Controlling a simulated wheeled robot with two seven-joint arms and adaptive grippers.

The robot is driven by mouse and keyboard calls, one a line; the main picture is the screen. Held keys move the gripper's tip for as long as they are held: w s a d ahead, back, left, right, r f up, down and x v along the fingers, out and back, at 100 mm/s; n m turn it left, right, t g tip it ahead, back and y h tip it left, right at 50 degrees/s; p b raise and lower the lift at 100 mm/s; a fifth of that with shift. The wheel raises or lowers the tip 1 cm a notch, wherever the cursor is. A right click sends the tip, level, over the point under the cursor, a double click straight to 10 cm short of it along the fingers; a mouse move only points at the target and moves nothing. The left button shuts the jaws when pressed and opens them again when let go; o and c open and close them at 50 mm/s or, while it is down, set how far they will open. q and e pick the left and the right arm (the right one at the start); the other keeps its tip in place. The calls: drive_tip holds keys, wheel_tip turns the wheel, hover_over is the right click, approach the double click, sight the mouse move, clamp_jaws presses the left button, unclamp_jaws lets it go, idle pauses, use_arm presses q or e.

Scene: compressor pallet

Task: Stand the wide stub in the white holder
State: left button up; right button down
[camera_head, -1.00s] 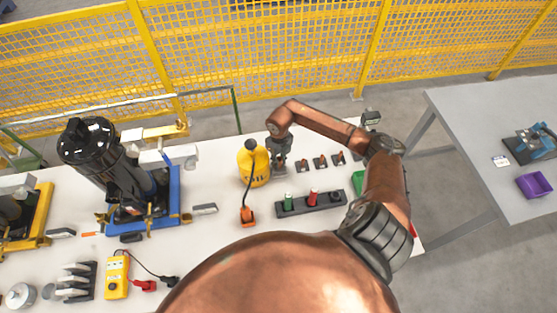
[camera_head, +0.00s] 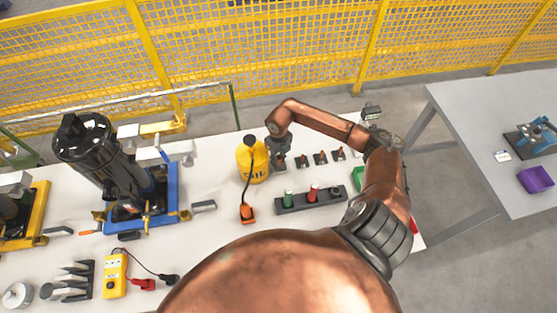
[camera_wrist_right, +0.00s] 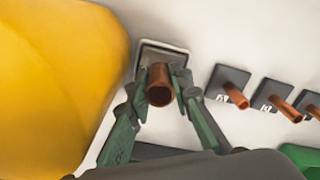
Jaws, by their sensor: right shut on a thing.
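The wide stub (camera_wrist_right: 160,88) is a short copper tube with an open end facing the camera in the right wrist view. My right gripper (camera_wrist_right: 161,90) is shut on it, with one green-grey finger on each side. The white holder (camera_wrist_right: 163,47) is a square plate with a pale rim and a grey middle, directly behind the stub. The stub overlaps it; I cannot tell whether its lower end is seated. In the head view my right gripper (camera_head: 279,162) points down beside the yellow oil bottle and largely hides the stub and holder. My left gripper is not in view.
The yellow oil bottle (camera_head: 251,161) stands close on the left of the gripper. Several dark plates with thinner copper stubs (camera_wrist_right: 236,96) line up to the right. A dark rack (camera_head: 312,200) with green and red items lies in front. A black compressor (camera_head: 98,158) stands further left.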

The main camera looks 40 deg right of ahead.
drive_tip(key=shift+f+b, duration=0.35)
drive_tip(key=shift+f, duration=0.2)
drive_tip(key=c, duration=1.7)
unclamp_jaws()
drive_tip(key=shift+o, duration=0.2)
wheel_tip(320, 180, up, 12)
